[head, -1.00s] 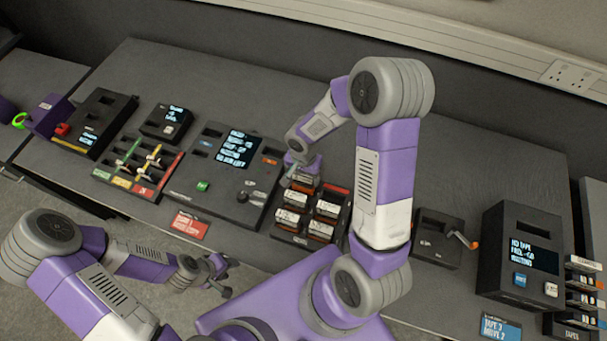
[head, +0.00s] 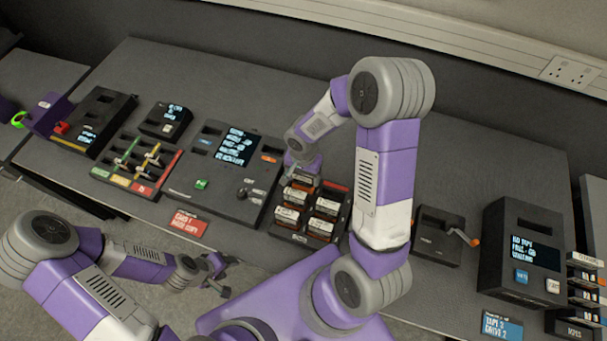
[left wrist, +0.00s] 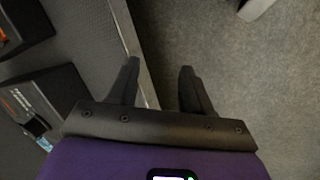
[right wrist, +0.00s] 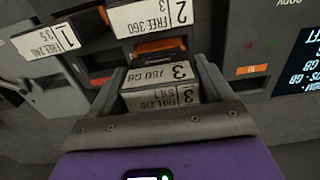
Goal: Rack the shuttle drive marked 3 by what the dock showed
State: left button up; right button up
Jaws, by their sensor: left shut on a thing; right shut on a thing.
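The shuttle drive marked 3 (right wrist: 158,76) has white labels and is held between the fingers of my right gripper (right wrist: 170,82). In the head view my right gripper (head: 303,176) is at the back-left part of the black drive rack (head: 299,238). I cannot tell whether the drive is seated or lifted. Other drives, marked 2 (right wrist: 150,16) and 1 (right wrist: 46,41), sit close by in the right wrist view. My left gripper (left wrist: 160,75) has its fingers apart, with nothing visible between them. In the head view it hangs low (head: 222,277) in front of the bench. The dock console (head: 217,205) has a lit screen (head: 240,147).
A tray of coloured pieces (head: 118,183) and a small screen unit (head: 166,122) stand left of the console. A crank box (head: 437,243), a tape machine (head: 520,220) and stacked tapes (head: 582,290) stand to the right. A red card (head: 184,223) lies at the front edge.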

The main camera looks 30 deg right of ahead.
jog(key=shift+s+a+f+b, duration=0.1)
jog(key=shift+s+f+b, duration=0.1)
jog(key=shift+f+b, duration=0.3)
jog(key=shift+s+a+f+b, duration=0.1)
jog(key=shift+s+f+b, duration=0.1)
jog(key=shift+f+b, duration=0.25)
jog(key=o, duration=1.3)
jog(key=shift+o, duration=0.2)
jog(key=shift+w, duration=0.15)
jog(key=shift+r, duration=0.15)
